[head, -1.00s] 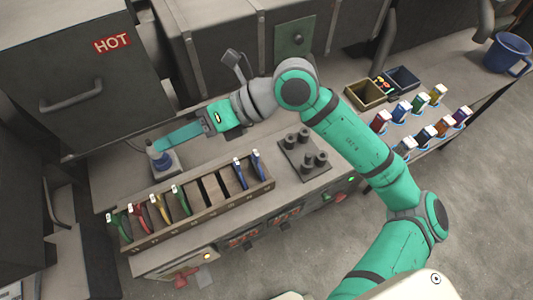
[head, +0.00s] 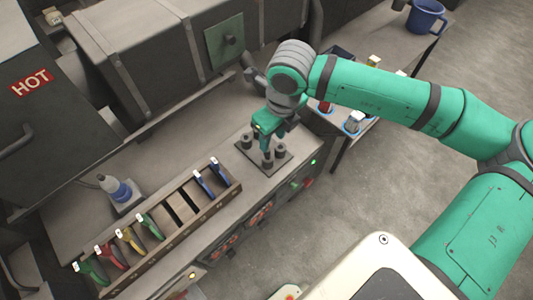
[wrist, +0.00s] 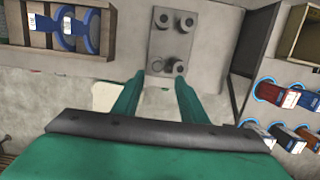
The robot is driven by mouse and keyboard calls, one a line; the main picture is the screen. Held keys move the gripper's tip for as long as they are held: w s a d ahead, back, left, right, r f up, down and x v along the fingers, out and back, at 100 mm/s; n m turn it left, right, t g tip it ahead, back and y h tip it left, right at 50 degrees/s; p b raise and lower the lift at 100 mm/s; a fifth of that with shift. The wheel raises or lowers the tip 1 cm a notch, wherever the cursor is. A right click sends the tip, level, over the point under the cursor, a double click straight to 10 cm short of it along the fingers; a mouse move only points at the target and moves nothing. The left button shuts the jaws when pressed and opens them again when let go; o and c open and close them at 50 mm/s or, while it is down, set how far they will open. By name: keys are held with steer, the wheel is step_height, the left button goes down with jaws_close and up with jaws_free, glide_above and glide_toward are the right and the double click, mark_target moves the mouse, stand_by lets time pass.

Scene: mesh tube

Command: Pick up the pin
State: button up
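Several dark grey cylindrical pins stand on a flat grey plate on the bench; one pin (head: 247,141) shows left of my gripper (head: 266,147) in the head view. I cannot tell which pin is the one named. In the wrist view the plate (wrist: 172,45) is ahead of my gripper (wrist: 158,85), with two pins at its far edge, one of them on the right (wrist: 187,22). Two nearer pins (wrist: 179,67) with hollow-looking tops lie just beyond the fingertips. My gripper is open, pointing down over the plate, with nothing seen between its fingers.
A slotted rack (head: 150,240) with coloured-handled items stands left of the plate. A blue-and-grey device (head: 116,188) stands farther left. Large grey casings (head: 160,45) stand behind the bench.

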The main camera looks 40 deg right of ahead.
mark_target(267, 157)
steer(key=shift+w+a+f, duration=0.1)
steer(key=shift+w+f, duration=0.15)
steer(key=shift+f, duration=1.05)
steer(key=shift+w+a+f, duration=0.15)
steer(key=shift+w+f, duration=0.05)
steer(key=shift+f, duration=1.05)
steer(key=shift+w+a+f, duration=0.1)
steer(key=shift+w+f, duration=0.15)
steer(key=shift+f, duration=1.05)
steer(key=shift+c, duration=0.3)
jaws_close()
